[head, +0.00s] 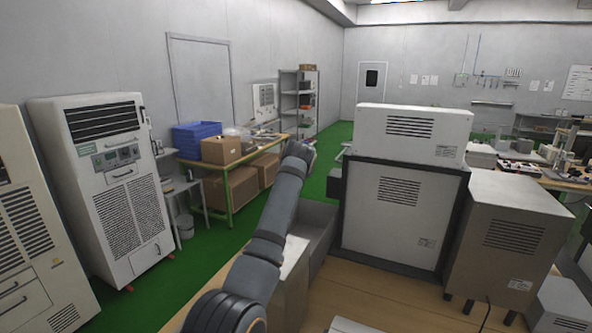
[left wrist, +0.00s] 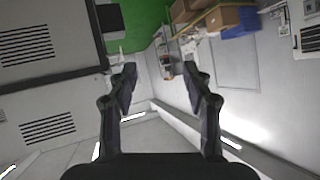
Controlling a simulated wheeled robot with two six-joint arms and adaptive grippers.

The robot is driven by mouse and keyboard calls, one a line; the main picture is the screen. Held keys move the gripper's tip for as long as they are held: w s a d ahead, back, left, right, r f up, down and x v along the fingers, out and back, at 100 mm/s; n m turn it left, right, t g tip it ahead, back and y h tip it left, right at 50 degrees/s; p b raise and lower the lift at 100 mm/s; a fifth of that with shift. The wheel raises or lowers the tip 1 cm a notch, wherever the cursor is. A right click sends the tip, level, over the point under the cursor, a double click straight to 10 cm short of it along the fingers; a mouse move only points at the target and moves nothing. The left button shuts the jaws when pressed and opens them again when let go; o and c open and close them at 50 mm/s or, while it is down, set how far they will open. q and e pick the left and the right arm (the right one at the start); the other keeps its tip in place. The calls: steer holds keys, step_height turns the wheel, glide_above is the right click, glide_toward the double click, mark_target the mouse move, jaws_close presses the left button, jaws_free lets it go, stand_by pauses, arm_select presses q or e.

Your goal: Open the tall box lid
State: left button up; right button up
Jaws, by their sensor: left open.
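A tall white and grey vented box (head: 402,195) with a dark frame stands at the centre of the head view. A wide white vented top section (head: 412,133) sits on it; I cannot tell whether this is the lid. Vented light panels (left wrist: 45,65) show at the left of the left wrist view. My left arm rises to the left of the box in the head view, its far end near the box's top height. My left gripper (left wrist: 160,78) is open and empty, fingers spread, apart from the panels. My right gripper is in neither view.
A low grey open-topped box (head: 318,225) stands beside my left arm. A shorter grey vented box (head: 507,245) is right of the tall box, on the wooden table (head: 375,292). White cabinets (head: 108,185) and a bench with cartons (head: 222,150) stand left, across green floor.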

arm_select(q)
steer(key=v, duration=0.5)
steer(key=shift+w, duration=0.1)
